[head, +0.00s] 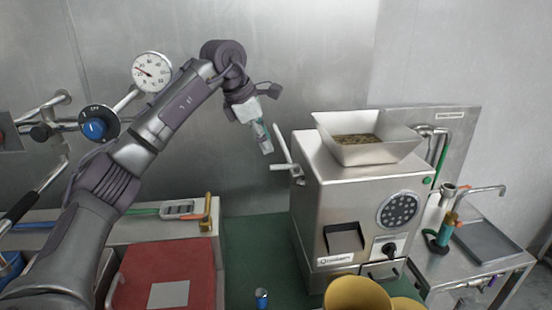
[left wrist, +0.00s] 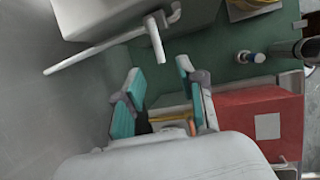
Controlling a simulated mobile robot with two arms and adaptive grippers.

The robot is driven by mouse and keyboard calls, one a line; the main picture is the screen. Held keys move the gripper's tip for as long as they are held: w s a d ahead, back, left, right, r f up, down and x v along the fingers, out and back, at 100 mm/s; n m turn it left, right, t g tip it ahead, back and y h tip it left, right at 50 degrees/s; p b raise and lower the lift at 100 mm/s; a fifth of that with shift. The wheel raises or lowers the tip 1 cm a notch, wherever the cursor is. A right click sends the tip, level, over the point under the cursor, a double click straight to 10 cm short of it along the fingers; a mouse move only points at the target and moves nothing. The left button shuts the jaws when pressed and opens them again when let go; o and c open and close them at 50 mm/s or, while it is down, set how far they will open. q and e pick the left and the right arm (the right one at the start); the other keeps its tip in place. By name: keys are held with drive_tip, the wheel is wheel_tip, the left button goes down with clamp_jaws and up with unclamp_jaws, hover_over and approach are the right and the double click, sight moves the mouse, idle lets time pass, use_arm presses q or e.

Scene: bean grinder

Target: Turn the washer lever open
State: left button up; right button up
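A pale metal lever (head: 284,160) with two arms sticks out from the left side of the steel grinder (head: 362,200). In the left wrist view the lever shows as a long thin rod (left wrist: 95,53) and a shorter rod (left wrist: 157,42) from one hub. My left gripper (head: 263,136) is up beside the grinder, just above and left of the lever. In the left wrist view its teal-padded fingers (left wrist: 157,85) are apart with nothing between them. The short rod's end points toward the gap, seemingly without contact. My right gripper is not in view.
A hopper (head: 364,140) of beans tops the grinder. Yellow cups (head: 357,293) stand in front. A red box (head: 168,275) lies at left, and a gauge (head: 151,72) and blue knob (head: 95,128) are on the wall side. A sink (head: 487,240) is at right.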

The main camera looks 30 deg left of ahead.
sight(276, 167)
use_arm(q)
drive_tip(key=p+x, duration=0.1)
drive_tip(key=x, duration=0.7)
drive_tip(key=shift+w, duration=0.2)
drive_tip(key=shift+s+r, duration=0.1)
drive_tip(key=shift+r, duration=0.05)
clamp_jaws()
